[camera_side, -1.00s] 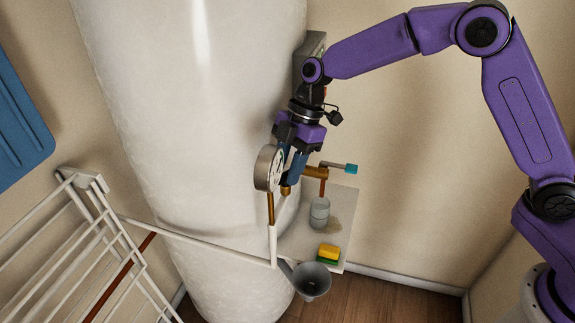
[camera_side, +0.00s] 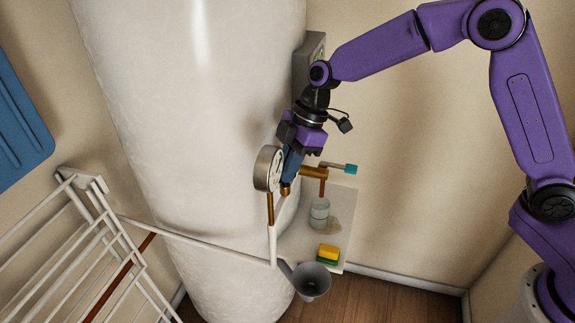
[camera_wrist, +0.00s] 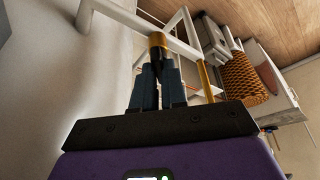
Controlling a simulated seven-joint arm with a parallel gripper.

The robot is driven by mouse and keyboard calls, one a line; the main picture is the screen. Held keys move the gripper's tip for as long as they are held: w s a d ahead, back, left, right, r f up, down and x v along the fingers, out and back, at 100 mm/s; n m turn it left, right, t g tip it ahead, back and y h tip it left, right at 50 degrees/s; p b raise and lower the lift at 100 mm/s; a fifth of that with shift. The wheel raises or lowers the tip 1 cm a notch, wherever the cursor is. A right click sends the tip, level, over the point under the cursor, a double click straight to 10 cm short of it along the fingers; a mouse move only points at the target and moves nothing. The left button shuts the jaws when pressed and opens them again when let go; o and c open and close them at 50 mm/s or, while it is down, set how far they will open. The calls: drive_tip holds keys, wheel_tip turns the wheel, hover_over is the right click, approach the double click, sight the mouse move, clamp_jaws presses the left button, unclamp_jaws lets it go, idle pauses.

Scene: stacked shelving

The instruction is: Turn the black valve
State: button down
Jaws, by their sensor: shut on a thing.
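My gripper (camera_side: 289,172) points down beside the white tank, at a brass fitting (camera_side: 285,189) just right of the round gauge. In the wrist view, its two blue fingers (camera_wrist: 160,78) are closed together at the brass fitting (camera_wrist: 157,41). A dark piece, which looks like the black valve (camera_wrist: 164,68), shows between and just beside the fingertips, and the gripper is shut on it. The fingers cover most of it, so its turn angle cannot be read. In the side view, the black valve is hidden behind the fingers.
The round gauge (camera_side: 267,168) stands close left of my gripper. A brass tap with a teal handle (camera_side: 351,169) is close right. Below are a grey cup (camera_side: 319,212), a yellow-green sponge (camera_side: 328,253) and a grey funnel (camera_side: 311,281). A white rack (camera_side: 90,250) stands left.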

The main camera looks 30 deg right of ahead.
drive_tip(key=m, duration=0.2)
drive_tip(key=m+t, duration=0.1)
drive_tip(key=m, duration=0.1)
drive_tip(key=shift+s+f+t, duration=0.15)
drive_tip(key=shift+s+t, duration=0.05)
drive_tip(key=shift+t, duration=0.1)
drive_tip(key=shift+m+t+h, duration=0.5)
drive_tip(key=shift+m, duration=1.2)
drive_tip(key=shift+s, duration=0.1)
drive_tip(key=c, duration=1.2)
unclamp_jaws()
drive_tip(key=shift+a, duration=0.1)
drive_tip(key=shift+r, duration=0.35)
drive_tip(key=v, duration=1.6)
drive_tip(key=shift+s+r, duration=0.2)
drive_tip(key=shift+r, duration=0.15)
